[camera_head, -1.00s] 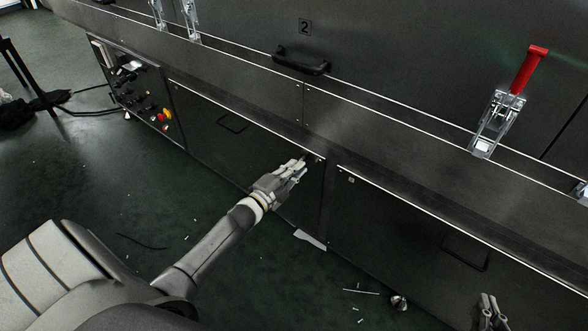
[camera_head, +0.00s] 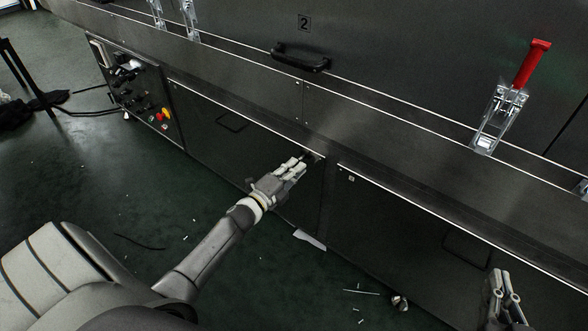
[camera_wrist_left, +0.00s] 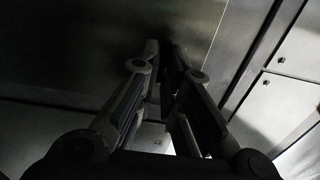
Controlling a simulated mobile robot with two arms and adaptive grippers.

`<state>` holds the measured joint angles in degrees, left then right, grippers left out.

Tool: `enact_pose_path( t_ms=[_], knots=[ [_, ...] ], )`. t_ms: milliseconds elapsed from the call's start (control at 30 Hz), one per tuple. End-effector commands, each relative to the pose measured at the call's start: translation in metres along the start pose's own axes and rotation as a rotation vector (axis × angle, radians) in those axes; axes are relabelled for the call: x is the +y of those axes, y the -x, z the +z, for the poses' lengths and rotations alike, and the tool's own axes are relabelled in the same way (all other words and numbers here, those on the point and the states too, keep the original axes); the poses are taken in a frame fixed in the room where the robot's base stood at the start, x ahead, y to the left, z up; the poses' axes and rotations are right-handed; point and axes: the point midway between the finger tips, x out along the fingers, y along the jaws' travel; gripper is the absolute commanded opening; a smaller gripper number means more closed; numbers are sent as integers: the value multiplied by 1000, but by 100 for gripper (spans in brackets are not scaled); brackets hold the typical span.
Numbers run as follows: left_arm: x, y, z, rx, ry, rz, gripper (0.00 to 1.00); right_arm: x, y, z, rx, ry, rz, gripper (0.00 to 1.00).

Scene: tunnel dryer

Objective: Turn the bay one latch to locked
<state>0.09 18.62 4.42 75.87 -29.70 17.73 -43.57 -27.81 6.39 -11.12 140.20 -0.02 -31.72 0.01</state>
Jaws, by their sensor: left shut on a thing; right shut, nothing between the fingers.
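A small dark latch (camera_head: 313,157) sits at the upper right corner of a dark lower panel (camera_head: 215,140), and I take it as the bay one latch. No bay label shows there. My left gripper (camera_head: 301,161) reaches this corner with its fingers closed on the latch, which is mostly hidden. In the left wrist view the fingers (camera_wrist_left: 166,45) come together against the dark panel, and the gripped part cannot be made out. The latch's angle cannot be told. My right gripper (camera_head: 508,285) is shut and empty at the lower right, in front of another lower panel.
A clamp with a red handle (camera_head: 533,63) stands on the ledge at the right. A black handle (camera_head: 300,58) is below the "2" plate (camera_head: 304,23). A control panel (camera_head: 135,90) is at the left. Small debris lies on the open green floor (camera_head: 215,285).

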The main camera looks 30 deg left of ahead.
Motion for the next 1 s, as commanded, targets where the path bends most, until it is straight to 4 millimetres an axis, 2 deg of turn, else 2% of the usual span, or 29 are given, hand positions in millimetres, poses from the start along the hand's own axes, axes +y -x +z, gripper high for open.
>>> enact_pose_path(
  t_ms=[133,167,300,700,867,1000],
  knots=[
    [2,0,-1,2,-3,3,0,0,0,0,0,0,0,0],
    [2,0,-1,2,-3,3,12,0,0,0,0,0,0,0],
    [1,0,-1,1,-2,2,29,0,0,0,0,0,1,0],
    [1,4,0,0,0,2,29,-1,0,0,-2,0,-2,0],
    [1,22,0,0,0,2,29,0,0,0,-2,0,-1,0],
    [2,47,0,0,0,4,29,0,0,0,-2,0,-1,0]
  ],
)
